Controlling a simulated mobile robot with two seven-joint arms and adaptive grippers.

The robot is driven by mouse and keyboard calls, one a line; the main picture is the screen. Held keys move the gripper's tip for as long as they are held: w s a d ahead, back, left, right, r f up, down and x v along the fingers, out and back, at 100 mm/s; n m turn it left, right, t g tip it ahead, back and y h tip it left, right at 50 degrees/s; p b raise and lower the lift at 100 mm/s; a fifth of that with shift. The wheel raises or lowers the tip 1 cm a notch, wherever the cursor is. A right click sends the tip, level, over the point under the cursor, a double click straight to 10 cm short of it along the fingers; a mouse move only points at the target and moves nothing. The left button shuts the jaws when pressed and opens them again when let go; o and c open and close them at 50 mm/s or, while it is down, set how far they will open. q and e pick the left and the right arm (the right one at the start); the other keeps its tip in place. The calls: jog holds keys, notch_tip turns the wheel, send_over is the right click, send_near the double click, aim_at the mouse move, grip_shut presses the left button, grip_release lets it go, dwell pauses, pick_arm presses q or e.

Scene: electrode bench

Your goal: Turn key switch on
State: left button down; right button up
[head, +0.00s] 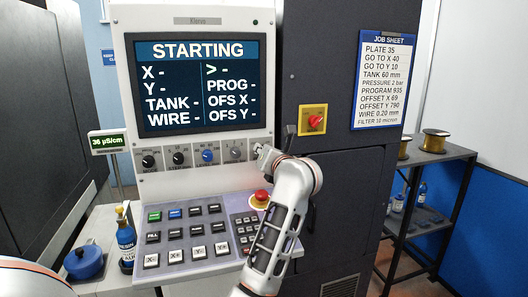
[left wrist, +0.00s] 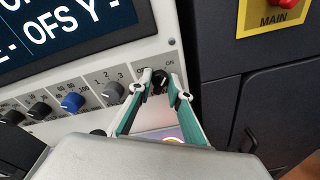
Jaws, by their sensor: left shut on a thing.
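The key switch (left wrist: 160,84) is a dark round knob at the right end of the panel's row of knobs, with OFF and ON lettering above it. My left gripper (left wrist: 159,76) has its two teal-backed fingers closed around it, one on each side. In the head view my left gripper (head: 261,153) reaches the right edge of the control panel (head: 180,184), and the wrist mostly hides the switch. The exact angle of the switch is hard to tell. The screen (head: 198,85) above reads STARTING with blank values. My right gripper is not in view.
A grey knob (left wrist: 114,92) and a blue knob (left wrist: 72,101) sit left of the switch. A red emergency button (head: 261,197) lies just below my wrist. A red main switch (head: 315,121) on a yellow plate and a job sheet (head: 382,80) are on the dark cabinet.

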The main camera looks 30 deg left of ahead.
pick_arm(q)
jog(key=shift+f+m, duration=0.15)
jog(key=shift+m, duration=0.45)
jog(key=c, duration=2.1)
grip_release()
jog(key=shift+c, duration=0.2)
jog(key=v, duration=0.7)
jog(key=shift+d, duration=0.25)
jog(key=shift+s+a, duration=0.1)
jog(key=shift+s, duration=0.1)
